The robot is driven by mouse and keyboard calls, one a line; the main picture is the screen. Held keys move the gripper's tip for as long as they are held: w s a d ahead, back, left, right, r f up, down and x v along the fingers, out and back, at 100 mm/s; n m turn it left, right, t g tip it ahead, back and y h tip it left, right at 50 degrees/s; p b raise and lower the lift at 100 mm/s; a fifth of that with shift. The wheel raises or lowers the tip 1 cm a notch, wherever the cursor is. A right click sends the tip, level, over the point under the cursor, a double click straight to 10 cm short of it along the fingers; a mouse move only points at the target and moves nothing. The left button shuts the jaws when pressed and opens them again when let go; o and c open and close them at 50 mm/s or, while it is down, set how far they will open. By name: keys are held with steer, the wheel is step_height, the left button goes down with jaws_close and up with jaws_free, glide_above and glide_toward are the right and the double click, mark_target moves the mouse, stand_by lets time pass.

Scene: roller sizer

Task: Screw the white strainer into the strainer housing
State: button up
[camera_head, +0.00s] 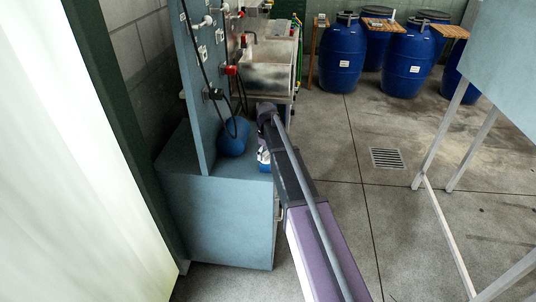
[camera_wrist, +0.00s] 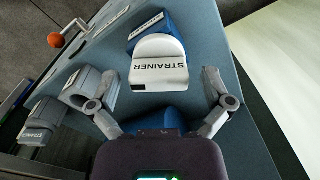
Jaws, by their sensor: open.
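The white strainer (camera_wrist: 160,68), a rounded block with a black STRAINER label, shows in the wrist view at upper centre, in front of a blue labelled body (camera_wrist: 153,27). My gripper (camera_wrist: 160,80) is open, with one finger to each side of the strainer and a visible gap on both sides. To the left is a grey block with a round opening (camera_wrist: 82,88), and below it a grey block labelled STRAINER (camera_wrist: 40,128). I cannot tell for sure which is the strainer housing. In the head view my arm largely hides the strainer area.
The blue-grey cabinet (camera_head: 215,220) has an upright panel (camera_head: 197,90) with knobs and hanging cables. A blue rounded object (camera_head: 233,138) sits on its top, close to my arm. An orange ball (camera_wrist: 56,40) shows upper left. Blue barrels (camera_head: 342,60) stand farther back; the floor at right is mostly clear.

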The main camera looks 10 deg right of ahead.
steer(key=shift+f+b, duration=0.5)
steer(key=shift+f, duration=0.25)
steer(key=c, duration=1.2)
steer(key=shift+a+m, duration=0.1)
steer(key=shift+m, duration=2.7)
steer(key=shift+w+m, duration=0.1)
steer(key=shift+m, duration=2.3)
